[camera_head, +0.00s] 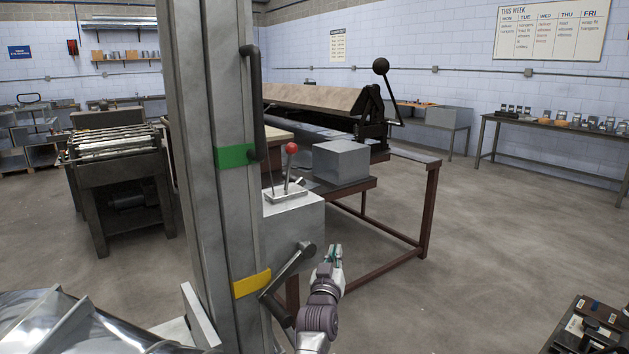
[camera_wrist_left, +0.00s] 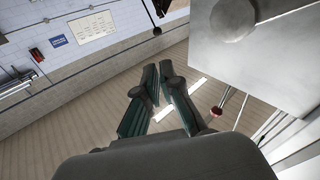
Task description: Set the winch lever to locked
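The winch lever (camera_head: 288,172) has a red knob and stands nearly upright, leaning slightly right, from a pale plate on top of the grey winch box (camera_head: 300,220). I cannot read any lock marks. The red knob also shows in the left wrist view (camera_wrist_left: 216,111), to the right of the fingers and apart from them. My left gripper (camera_head: 334,254) is in front of the box, lower and to the right of the lever. Its fingertips are close together with nothing between them in the left wrist view (camera_wrist_left: 158,68). My right gripper is not in view.
A grey post (camera_head: 212,120) with green and yellow bands stands left of the box. A dark crank (camera_head: 287,270) sticks out from the box near my gripper. A brown-framed bench (camera_head: 430,205) with a grey block (camera_head: 341,162) stands behind.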

